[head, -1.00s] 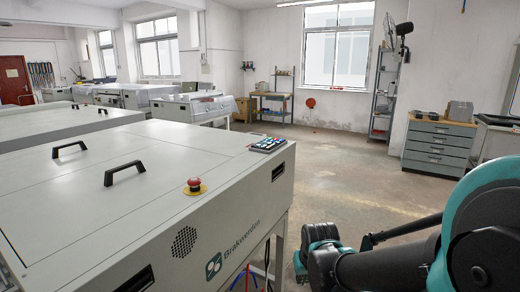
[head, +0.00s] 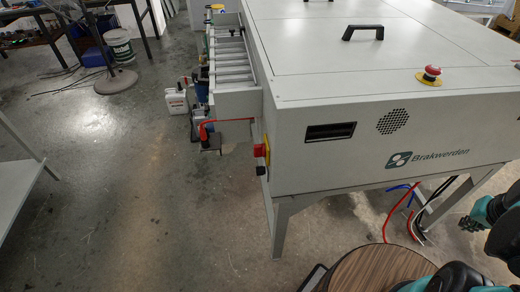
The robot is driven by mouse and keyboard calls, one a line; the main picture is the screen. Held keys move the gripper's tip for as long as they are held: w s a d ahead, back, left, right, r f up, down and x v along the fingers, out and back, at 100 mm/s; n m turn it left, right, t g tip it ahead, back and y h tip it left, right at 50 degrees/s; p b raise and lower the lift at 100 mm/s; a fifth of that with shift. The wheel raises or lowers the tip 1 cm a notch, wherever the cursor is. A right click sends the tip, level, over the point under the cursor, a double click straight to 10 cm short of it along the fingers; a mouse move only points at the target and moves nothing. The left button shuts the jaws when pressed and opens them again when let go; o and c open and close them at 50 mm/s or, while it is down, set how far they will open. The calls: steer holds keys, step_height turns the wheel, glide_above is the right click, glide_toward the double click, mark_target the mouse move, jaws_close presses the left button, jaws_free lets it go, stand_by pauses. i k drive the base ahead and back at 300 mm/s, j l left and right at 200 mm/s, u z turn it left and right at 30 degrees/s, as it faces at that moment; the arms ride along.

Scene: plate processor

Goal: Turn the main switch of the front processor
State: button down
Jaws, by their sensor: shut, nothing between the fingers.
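The front processor (head: 290,110) is a large light-grey cabinet on legs, filling the upper right of the head view. A red switch on a yellow plate (head: 263,150), which looks like the main switch, sits at its left front corner. It is seen nearly edge-on, so its setting cannot be told. A small black knob (head: 261,170) is just below it. My gripper (head: 470,223) is at the right edge, low beside the cabinet's right front leg, well apart from the switch. Its fingers look shut and empty, though they are small in view.
A red emergency button (head: 431,75) stands on the cabinet top. Red, blue and black cables (head: 412,208) hang under the cabinet. A roller section (head: 231,62) and a white canister (head: 176,102) are at its left. A round wooden top (head: 375,270) is at the bottom. The left floor is mostly clear.

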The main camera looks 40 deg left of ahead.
mark_target(259, 151)
steer(key=u, duration=0.4)
steer(key=k+j+u, duration=0.1)
steer(key=u, duration=0.35)
steer(key=j+u, duration=0.15)
steer(key=u, duration=0.25)
steer(key=k+j+u, duration=0.1)
steer(key=u, duration=0.35)
steer(key=j+u, duration=0.4)
steer(key=j, duration=0.9)
